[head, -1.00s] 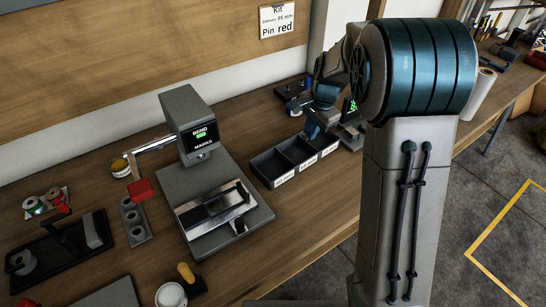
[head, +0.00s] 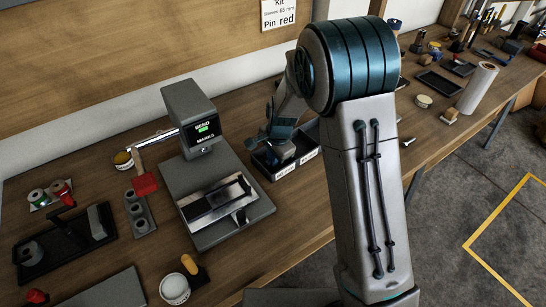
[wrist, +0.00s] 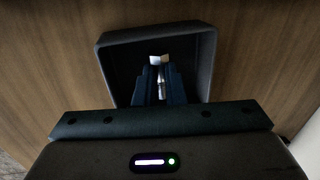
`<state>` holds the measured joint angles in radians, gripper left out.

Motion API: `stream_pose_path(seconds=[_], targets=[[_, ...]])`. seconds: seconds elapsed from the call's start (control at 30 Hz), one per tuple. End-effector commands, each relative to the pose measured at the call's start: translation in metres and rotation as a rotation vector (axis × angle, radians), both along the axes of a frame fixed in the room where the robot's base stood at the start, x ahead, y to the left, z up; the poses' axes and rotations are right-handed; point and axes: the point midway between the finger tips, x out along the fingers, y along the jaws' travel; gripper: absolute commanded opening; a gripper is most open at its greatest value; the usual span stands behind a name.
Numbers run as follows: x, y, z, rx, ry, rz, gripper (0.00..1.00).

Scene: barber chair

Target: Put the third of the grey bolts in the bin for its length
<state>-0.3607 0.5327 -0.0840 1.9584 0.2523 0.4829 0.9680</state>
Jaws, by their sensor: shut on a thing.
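My gripper (wrist: 160,85) is shut on a grey bolt (wrist: 161,80), which hangs between the fingers in the wrist view. The fingers point down inside the outline of a dark open bin (wrist: 207,60); how far above its floor they are I cannot tell. In the head view my gripper (head: 282,148) is over the row of dark bins (head: 268,171) on the bench, around the left and middle part. The bins have white labels (head: 285,169), too small to read. My arm hides the right end of the row. Other grey bolts cannot be made out.
A grey machine (head: 225,185) with a small screen stands left of the bins. A grey block with holes (head: 139,213), a dark tray (head: 60,250) and a white cup (head: 174,288) are further left. A paper roll (head: 478,88) stands far right.

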Motion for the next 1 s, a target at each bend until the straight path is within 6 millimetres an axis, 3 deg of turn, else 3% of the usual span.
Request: stream_pose_path(seconds=[0.4,0.5,0.83,1.0], targets=[[0.000,0.000,-0.009,0.001,-0.001,0.000,0.00],[0.000,0.000,-0.008,0.001,-0.001,0.000,0.32],[0.000,0.000,-0.007,0.000,0.002,-0.001,0.32],[-0.001,-0.002,0.008,0.000,-0.002,0.000,0.32]])
